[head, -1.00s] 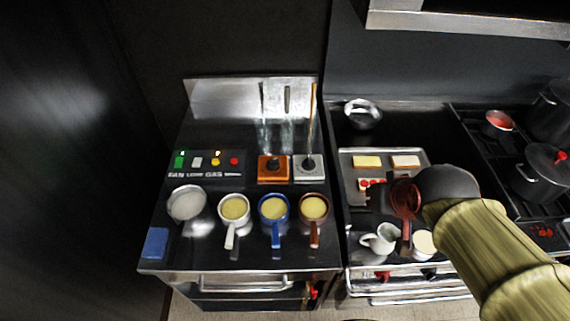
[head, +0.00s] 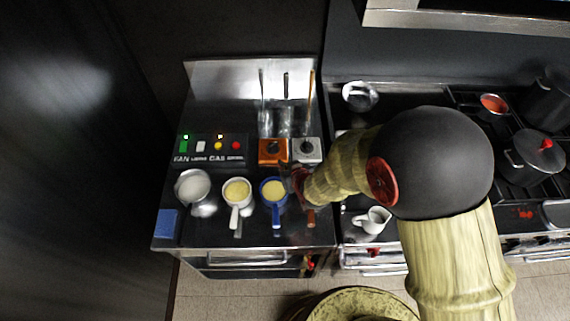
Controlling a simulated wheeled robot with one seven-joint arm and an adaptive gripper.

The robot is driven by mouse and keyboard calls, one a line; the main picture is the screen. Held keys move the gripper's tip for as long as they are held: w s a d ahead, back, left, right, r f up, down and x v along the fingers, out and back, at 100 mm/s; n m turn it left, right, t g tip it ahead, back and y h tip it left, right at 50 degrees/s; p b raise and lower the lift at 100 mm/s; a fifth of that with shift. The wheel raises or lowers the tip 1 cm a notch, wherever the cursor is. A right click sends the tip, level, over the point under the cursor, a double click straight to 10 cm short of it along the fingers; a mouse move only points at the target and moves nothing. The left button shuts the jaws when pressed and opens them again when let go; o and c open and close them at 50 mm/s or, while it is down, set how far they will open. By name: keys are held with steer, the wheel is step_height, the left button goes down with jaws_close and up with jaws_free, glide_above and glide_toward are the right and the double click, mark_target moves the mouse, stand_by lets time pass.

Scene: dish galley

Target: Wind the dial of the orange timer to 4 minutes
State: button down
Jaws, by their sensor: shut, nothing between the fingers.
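The orange timer (head: 266,158) stands at the back of the left counter, with a dark round dial (head: 273,147) on its top face. A white timer (head: 307,157) with a similar dial stands just to its right. My gripper (head: 285,171) is at the front right of the orange timer, close to its edge. I cannot tell if it touches it. The gripper is shut and holds nothing. The dial's pointer and marks are too small to read. My arm covers most of the brown-handled pan and part of the counter to the right.
A switch panel (head: 210,150) with coloured buttons is left of the timers. In front are a metal bowl (head: 192,187), a white pan (head: 236,191) and a blue pan (head: 273,190). Upright utensils stand behind the timers. A blue block (head: 167,223) lies at the front left.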

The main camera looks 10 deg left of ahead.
mark_target(273, 152)
steer(key=x, duration=0.7)
steer(key=shift+w+a, duration=0.3)
steer(key=shift+w, duration=0.2)
steer(key=shift+w+a, duration=0.35)
steer(key=shift+w, duration=0.2)
steer(key=shift+w+a, duration=0.45)
steer(key=shift+w, duration=0.2)
steer(key=shift+d, duration=0.1)
